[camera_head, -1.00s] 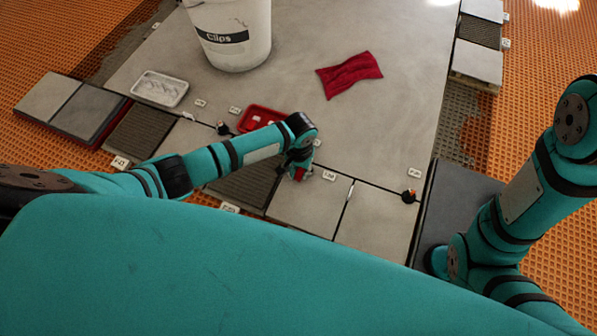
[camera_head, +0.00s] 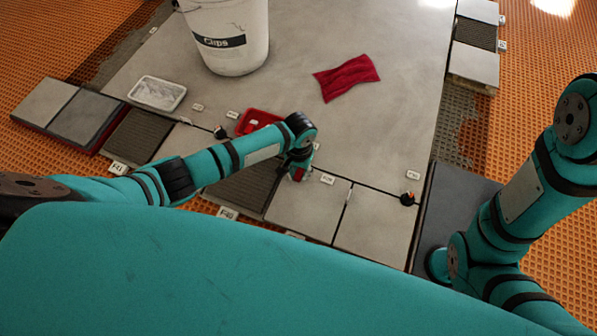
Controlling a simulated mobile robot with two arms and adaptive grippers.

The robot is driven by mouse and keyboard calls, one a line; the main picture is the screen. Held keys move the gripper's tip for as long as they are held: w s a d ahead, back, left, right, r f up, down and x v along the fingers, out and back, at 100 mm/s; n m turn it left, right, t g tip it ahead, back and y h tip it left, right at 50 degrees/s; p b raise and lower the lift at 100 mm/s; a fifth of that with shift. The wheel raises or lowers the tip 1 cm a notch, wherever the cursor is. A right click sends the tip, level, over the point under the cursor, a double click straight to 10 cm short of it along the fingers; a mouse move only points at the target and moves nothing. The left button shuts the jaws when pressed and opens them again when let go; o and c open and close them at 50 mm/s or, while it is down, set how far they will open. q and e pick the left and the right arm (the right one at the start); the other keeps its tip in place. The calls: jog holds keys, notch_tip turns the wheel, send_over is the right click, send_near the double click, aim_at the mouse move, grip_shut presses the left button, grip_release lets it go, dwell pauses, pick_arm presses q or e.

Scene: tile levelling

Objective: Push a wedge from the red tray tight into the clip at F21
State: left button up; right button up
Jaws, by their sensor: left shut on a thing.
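My left gripper (camera_head: 299,172) is low over the tile joint in the middle of the floor, beside a small white label (camera_head: 327,180). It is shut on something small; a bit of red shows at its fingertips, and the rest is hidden. The red tray (camera_head: 243,127) lies behind my left forearm and is partly covered by it; small pieces show inside. Dark clips with orange-red parts stand at joints, one at right (camera_head: 407,198) and one at left (camera_head: 220,132). The label lettering is too small to read as F21. My right gripper is out of view.
A white bucket marked Clips (camera_head: 226,55) stands at the back. A red cloth (camera_head: 346,78) lies on the grey slab. A white tray (camera_head: 157,92) sits at left. A dark ribbed bed (camera_head: 244,190) lies left of the gripper.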

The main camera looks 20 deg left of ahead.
pick_arm(q)
jog(key=shift+w+r, duration=0.1)
jog(key=shift+w, duration=0.75)
dwell(0.7)
jog(key=o, duration=0.9)
notch_tip(320, 180, up, 12)
jog(key=shift+f, duration=0.1)
